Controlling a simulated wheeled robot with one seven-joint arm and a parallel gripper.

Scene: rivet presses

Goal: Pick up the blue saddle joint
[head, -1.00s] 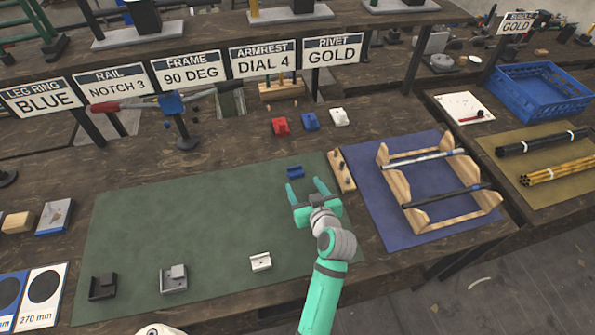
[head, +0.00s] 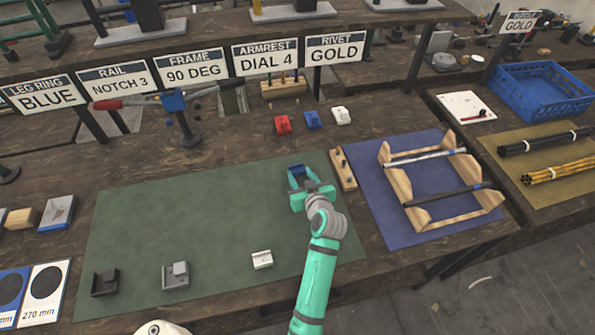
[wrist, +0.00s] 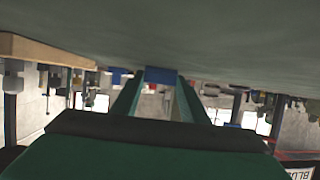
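The blue saddle joint (head: 296,171) is a small blue block near the back right of the green mat. My gripper (head: 302,175) reaches over the mat with its fingers on either side of the joint. In the wrist view the joint (wrist: 161,76) sits between the two fingertips, and the fingers appear to touch both of its sides. The gripper looks shut on it. The joint appears to be still at mat level. Its lower part is hidden by the fingers in the head view.
A wooden peg strip (head: 343,170) stands close to the gripper's right. A white joint (head: 262,259) and grey joint (head: 175,275) lie at the front of the green mat (head: 200,215).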

